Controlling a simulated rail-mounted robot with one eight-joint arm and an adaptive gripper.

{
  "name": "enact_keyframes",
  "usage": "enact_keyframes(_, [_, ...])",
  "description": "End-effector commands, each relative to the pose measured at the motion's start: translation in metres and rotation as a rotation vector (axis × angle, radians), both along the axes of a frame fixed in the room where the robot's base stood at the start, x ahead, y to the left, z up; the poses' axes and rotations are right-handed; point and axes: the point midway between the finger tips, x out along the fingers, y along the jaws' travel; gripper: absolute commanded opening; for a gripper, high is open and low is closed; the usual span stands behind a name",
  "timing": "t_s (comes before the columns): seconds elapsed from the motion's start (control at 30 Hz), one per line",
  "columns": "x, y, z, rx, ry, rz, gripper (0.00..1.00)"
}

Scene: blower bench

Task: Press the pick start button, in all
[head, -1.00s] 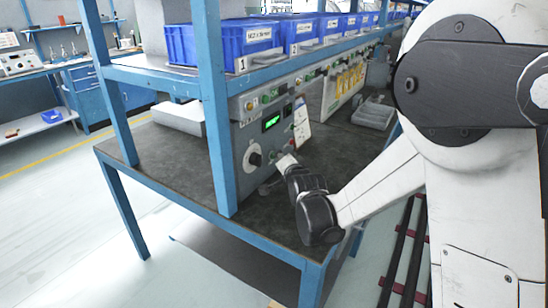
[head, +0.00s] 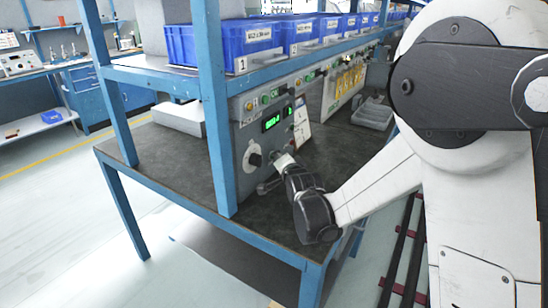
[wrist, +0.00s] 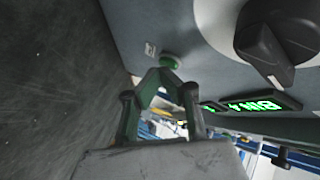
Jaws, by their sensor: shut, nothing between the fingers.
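A green round button (wrist: 172,62) sits on the grey panel in the wrist view, beside a small white label that is too small to read. My gripper (wrist: 160,74) is shut and empty, with its fingertips right by this button. I cannot tell whether they touch it. In the head view, my gripper (head: 268,186) is low in front of the grey control panel (head: 246,135), below the black knob, and the green button there is hidden.
A large black knob (wrist: 278,40) and a lit green display (wrist: 262,104) are close to the gripper. Several small buttons line the panel's top. Blue bins (head: 220,46) stand on the shelf above. A blue post (head: 218,140) stands left of the panel. The dark benchtop (head: 175,160) is mostly clear.

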Motion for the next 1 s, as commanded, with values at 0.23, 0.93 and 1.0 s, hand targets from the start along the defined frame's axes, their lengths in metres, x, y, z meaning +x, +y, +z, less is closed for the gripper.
enact_keyframes(0.23, [0.000,0.001,0.000,0.000,0.000,0.000,0.00])
enact_keyframes(0.93, [-0.007,-0.014,0.000,0.000,0.000,0.000,0.00])
enact_keyframes(1.0, [-0.007,-0.014,0.000,0.000,0.000,0.000,0.00])
